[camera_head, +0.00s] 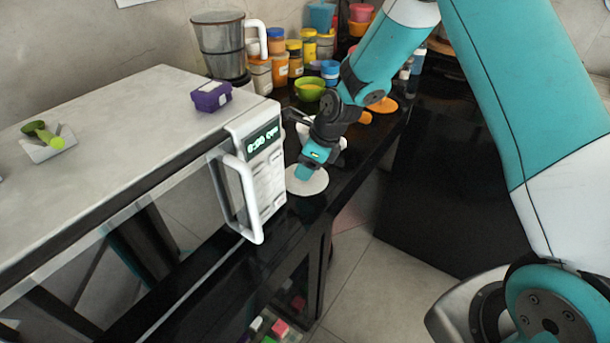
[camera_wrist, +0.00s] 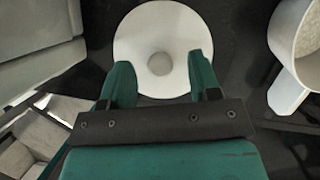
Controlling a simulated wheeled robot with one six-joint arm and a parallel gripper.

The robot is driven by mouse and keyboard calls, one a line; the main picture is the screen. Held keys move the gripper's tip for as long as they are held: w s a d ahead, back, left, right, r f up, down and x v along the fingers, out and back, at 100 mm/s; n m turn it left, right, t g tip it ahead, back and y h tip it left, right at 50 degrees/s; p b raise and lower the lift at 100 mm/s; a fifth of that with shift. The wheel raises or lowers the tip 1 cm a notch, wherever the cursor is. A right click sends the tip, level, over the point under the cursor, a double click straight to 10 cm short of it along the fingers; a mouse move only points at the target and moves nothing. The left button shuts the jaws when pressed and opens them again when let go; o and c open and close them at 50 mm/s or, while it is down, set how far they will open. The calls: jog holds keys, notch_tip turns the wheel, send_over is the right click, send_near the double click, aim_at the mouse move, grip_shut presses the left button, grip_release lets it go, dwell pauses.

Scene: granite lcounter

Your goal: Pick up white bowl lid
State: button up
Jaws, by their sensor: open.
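The white bowl lid (camera_head: 308,181) is a round white disc lying on the black counter, just right of the microwave in the head view. In the wrist view the lid (camera_wrist: 163,28) lies ahead of and between my fingertips, with a round greyish raised middle. My gripper (camera_wrist: 160,75) is open and empty, its two teal fingers apart with their tips overlapping the lid's near edge in the picture. In the head view my gripper (camera_head: 305,172) points down at the lid and covers part of it. I cannot tell whether the fingers touch it.
The microwave (camera_head: 262,165) with its white handle stands close on the left. A white mug-like container (camera_wrist: 300,50) stands close on the right in the wrist view. A green bowl (camera_head: 309,90) and several jars stand farther back. The counter's front edge is near.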

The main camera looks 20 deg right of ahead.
jog(key=shift+w+a+f, duration=0.15)
jog(key=shift+a+f, duration=0.05)
jog(key=shift+f, duration=0.4)
jog(key=c, duration=1)
jog(key=shift+r, duration=0.1)
